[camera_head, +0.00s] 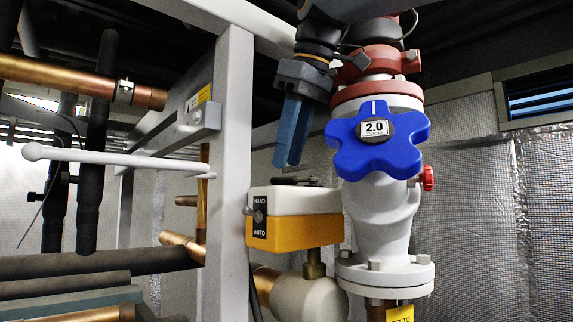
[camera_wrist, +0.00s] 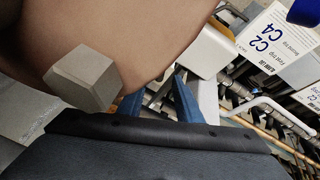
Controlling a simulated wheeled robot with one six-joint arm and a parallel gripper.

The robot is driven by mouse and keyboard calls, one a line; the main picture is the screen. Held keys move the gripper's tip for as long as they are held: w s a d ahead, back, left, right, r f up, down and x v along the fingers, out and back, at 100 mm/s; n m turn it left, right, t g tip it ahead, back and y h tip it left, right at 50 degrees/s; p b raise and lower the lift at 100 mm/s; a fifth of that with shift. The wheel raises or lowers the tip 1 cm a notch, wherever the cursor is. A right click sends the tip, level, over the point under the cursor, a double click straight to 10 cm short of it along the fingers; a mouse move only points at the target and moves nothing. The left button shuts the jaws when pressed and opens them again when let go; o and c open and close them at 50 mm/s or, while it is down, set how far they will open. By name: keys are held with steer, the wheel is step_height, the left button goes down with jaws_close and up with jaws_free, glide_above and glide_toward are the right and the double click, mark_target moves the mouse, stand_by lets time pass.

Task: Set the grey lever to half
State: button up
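A light grey lever (camera_head: 110,157) with a ball at its left end lies nearly level across the left half of the head view. Its right end meets the side of a grey upright post. My gripper (camera_head: 288,166) hangs pointing down, right of the post and well apart from the lever. Its two blue fingers also show in the wrist view (camera_wrist: 158,106), spread apart with nothing between them. In the wrist view a pale bent rod shows at the right; I cannot tell whether it is the lever.
A blue star-shaped handwheel (camera_head: 378,138) marked 2.0 sits on a white valve body (camera_head: 381,215) close right of my gripper. A yellow and white HAND/AUTO box (camera_head: 294,217) is below the gripper. The grey post (camera_head: 229,170) stands between gripper and lever. Copper and dark pipes run at left.

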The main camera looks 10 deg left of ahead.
mark_target(293, 181)
steer(key=shift+x, duration=1.5)
jaws_close()
